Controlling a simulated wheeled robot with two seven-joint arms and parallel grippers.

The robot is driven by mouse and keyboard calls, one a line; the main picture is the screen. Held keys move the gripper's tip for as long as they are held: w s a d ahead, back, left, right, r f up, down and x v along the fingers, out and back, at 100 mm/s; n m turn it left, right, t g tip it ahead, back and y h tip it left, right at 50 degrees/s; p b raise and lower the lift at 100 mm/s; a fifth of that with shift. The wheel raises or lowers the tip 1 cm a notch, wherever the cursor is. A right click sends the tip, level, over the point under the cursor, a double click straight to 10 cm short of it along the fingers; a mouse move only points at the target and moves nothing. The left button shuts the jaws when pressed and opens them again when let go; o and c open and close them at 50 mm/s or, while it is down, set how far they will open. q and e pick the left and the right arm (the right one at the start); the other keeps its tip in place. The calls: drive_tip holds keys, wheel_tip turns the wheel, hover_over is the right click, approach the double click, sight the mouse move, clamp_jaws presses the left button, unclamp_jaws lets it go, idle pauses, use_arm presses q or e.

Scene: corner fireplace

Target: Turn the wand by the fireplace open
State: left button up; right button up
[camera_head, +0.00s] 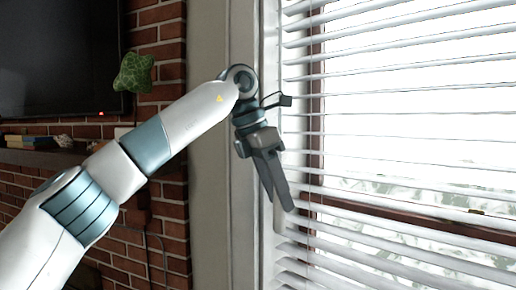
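The window blind (400,115) has white slats, tilted so that bright outdoors shows between them. A thin pale grey rod, which looks like the wand (279,219), hangs at the blind's left edge, with its lower end showing just below my gripper. My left gripper (280,204) points down at this edge, its two dark fingers at the rod. The fingers hide the rod's part behind them, and I cannot tell whether they grip it or are only around or in front of it. My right gripper is not in view.
A pale window frame (209,230) stands left of the blind, next to the red brick fireplace wall (160,205). A dark screen (55,60), a green patterned ornament (134,73) and a mantel shelf (40,158) with small items are at the left.

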use_arm(q)
drive_tip(key=v, duration=1.2)
drive_tip(key=shift+r+b, duration=0.25)
drive_tip(key=shift+b, duration=0.1)
drive_tip(key=shift+s+a+f, duration=0.1)
